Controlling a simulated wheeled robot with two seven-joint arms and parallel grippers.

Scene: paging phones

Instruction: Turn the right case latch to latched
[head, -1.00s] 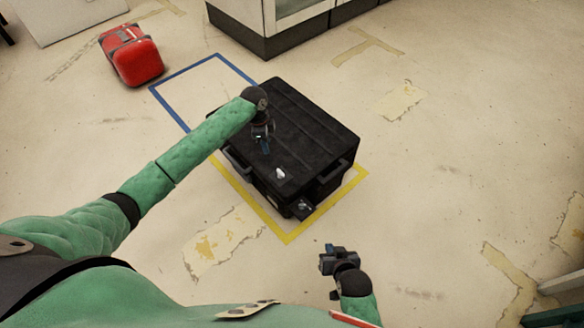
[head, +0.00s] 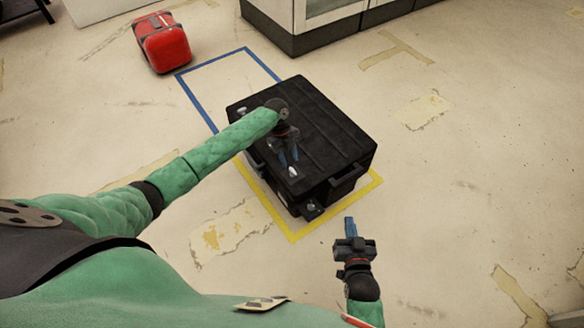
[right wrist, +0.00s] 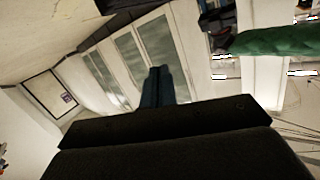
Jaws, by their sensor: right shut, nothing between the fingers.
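The black case (head: 325,125) lies on the floor inside a yellow outline. A small white piece (head: 292,171) shows at its near top edge, and another (head: 241,112) near its left corner. A dark part with a light spot (head: 313,207) sits low at the near corner; I cannot tell which piece is the right latch or its setting. My left gripper (head: 288,160) is above the near part of the lid, its blue fingers apart, close to the white piece. My right gripper (head: 350,226) is shut and empty, in front of the case; its fingers show in the right wrist view (right wrist: 163,86).
The yellow floor outline (head: 290,238) surrounds the case, with a blue outline (head: 193,98) behind it. A red case (head: 163,45) stands at the far left. A white cabinet (head: 300,20) stands at the back. The floor to the right is clear.

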